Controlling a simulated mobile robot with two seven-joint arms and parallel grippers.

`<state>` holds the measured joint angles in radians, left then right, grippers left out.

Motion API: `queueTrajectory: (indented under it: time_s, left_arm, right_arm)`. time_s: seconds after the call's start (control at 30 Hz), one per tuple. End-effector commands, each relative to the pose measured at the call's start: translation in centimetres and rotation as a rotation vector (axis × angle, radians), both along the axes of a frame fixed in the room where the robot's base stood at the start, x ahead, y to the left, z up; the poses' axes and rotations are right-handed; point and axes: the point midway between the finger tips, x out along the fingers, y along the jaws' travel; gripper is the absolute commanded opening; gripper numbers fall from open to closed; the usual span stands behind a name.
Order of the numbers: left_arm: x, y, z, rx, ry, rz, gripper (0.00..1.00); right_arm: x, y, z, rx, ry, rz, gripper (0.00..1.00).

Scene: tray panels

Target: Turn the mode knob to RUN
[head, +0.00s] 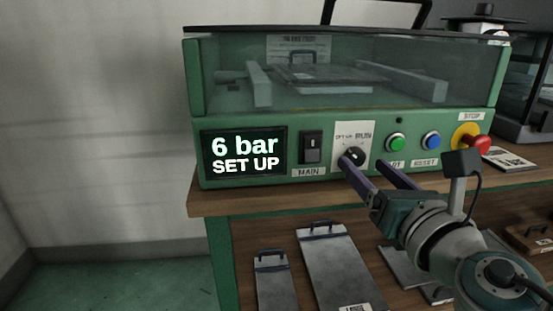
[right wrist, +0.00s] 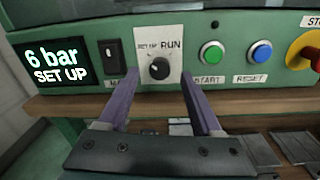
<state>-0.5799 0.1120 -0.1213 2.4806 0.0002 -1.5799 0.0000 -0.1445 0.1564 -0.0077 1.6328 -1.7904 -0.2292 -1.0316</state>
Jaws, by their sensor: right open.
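The mode knob (right wrist: 159,69) is a round black knob on a white plate (right wrist: 170,45) marked SET UP and RUN. Its pale mark seems to point up and left, towards SET UP. In the head view the knob (head: 356,154) is partly covered by a finger. The display (head: 244,153) reads "6 bar SET UP". My right gripper (head: 367,166) is open, its two purple fingers pointing at the panel. In the right wrist view the fingers (right wrist: 159,79) stand to either side of the knob, apart from it. My left gripper is not in view.
Left of the knob is the black MAIN switch (head: 311,147). To its right are the green START button (head: 396,143), blue RESET button (head: 431,140) and red STOP button (head: 476,144). A wooden ledge (head: 240,200) runs below the panel, with grey plates (head: 340,265) on a lower shelf.

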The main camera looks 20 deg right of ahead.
Motion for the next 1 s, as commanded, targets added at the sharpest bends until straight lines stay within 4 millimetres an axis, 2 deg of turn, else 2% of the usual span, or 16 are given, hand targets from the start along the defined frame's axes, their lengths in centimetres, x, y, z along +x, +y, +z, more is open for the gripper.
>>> queueTrajectory:
  time_s: [0.17, 0.47, 1.0]
  left_arm:
    - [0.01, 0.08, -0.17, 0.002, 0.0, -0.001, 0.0]
    - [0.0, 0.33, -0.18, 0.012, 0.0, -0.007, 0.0]
    - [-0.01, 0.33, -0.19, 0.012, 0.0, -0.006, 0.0]
  right_arm:
    - [1.4, -0.24, -0.02, 0.001, 0.0, 0.0, 0.66]
    - [1.55, -0.28, -0.05, 0.001, 0.001, 0.0, 0.65]
    - [1.53, -0.28, -0.03, 0.001, 0.001, 0.0, 0.04]
